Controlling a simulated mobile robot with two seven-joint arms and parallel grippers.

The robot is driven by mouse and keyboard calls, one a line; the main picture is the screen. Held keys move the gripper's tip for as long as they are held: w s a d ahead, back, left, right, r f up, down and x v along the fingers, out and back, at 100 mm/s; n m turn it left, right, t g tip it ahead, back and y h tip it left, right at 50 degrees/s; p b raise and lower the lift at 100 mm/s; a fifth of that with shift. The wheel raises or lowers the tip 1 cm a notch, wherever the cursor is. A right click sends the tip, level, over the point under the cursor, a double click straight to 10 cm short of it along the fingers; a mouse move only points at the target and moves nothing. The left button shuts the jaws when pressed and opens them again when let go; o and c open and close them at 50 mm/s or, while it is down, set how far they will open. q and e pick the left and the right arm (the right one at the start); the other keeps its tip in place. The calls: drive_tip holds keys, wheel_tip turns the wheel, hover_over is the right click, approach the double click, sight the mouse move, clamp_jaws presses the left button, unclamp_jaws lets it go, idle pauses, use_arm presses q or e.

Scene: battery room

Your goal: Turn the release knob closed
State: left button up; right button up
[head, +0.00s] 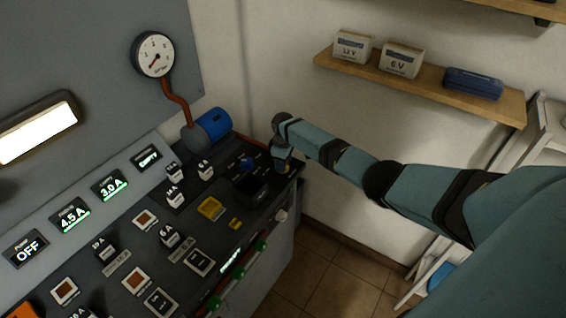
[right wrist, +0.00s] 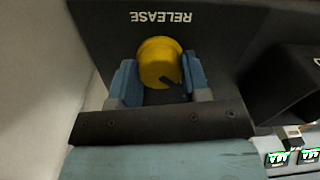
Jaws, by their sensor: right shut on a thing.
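The release knob (right wrist: 158,62) is a round yellow knob with a dark mark on its lower right side, in the right wrist view. The word RELEASE is printed above it, upside down in that view. My right gripper (right wrist: 158,84) is shut on the knob, with one blue finger on each side of it. In the head view my right gripper (head: 284,165) points down at the right end of the dark console; it hides most of the knob there. My left gripper is not in view.
A black open box (head: 250,188) stands beside the gripper on the console (head: 290,190). A blue cylinder (head: 213,124) and a dial gauge (head: 153,55) are farther left. A wooden shelf (head: 430,80) with boxes is above my right arm.

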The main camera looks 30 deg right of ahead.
drive_tip(key=o, duration=0.9)
drive_tip(key=shift+o, duration=0.2)
drive_tip(key=shift+r, duration=0.1)
wheel_tip(320, 180, up, 14)
drive_tip(key=shift+w+d+f+b, duration=0.15)
drive_tip(key=shift+f+b, duration=0.05)
drive_tip(key=shift+b, duration=0.15)
